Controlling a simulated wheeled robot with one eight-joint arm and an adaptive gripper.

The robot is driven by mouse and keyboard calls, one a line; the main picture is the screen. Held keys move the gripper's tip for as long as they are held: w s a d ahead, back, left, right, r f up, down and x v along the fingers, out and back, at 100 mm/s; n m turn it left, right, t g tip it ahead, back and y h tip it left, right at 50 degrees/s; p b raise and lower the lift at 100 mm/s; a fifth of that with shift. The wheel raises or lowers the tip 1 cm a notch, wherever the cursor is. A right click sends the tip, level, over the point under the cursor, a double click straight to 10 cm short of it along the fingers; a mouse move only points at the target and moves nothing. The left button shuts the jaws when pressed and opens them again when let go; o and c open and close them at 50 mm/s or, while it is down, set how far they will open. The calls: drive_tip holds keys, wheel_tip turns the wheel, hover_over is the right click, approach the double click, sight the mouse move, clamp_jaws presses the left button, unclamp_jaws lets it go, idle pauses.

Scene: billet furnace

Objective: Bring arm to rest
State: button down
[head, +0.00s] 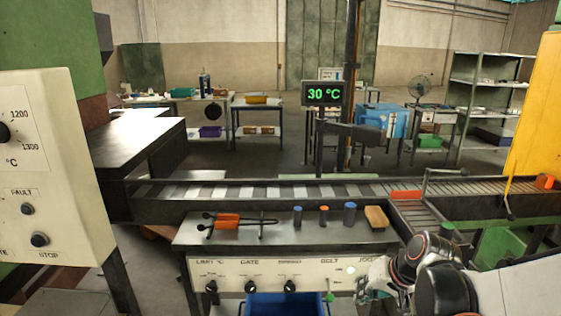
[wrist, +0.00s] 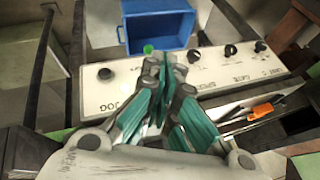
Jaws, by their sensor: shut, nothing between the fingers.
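My gripper (wrist: 163,68) is shut and empty in the wrist view, its fingertips together over the white front panel (wrist: 180,72) with the JOG label and several black knobs. In the head view my arm comes in from the lower right, and the gripper (head: 372,285) shows beside the right end of the same panel (head: 270,273). I cannot tell whether the fingertips touch the panel.
A blue bin (wrist: 158,27) is below the panel. A roller conveyor (head: 290,191) runs behind, with an orange billet (head: 405,195). A control box (head: 50,170) stands left.

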drive_tip(key=s+a+r+n+h, duration=0.1)
drive_tip(key=s+a+r, duration=0.2)
drive_tip(key=s+r, duration=0.45)
drive_tip(key=s+d+r+n+t+h+b, duration=0.1)
drive_tip(key=s+r+t+h, duration=0.1)
drive_tip(key=s, duration=0.7)
drive_tip(key=shift+s+d+r, duration=0.2)
drive_tip(key=shift+d+r, duration=0.1)
drive_tip(key=shift+d, duration=0.1)
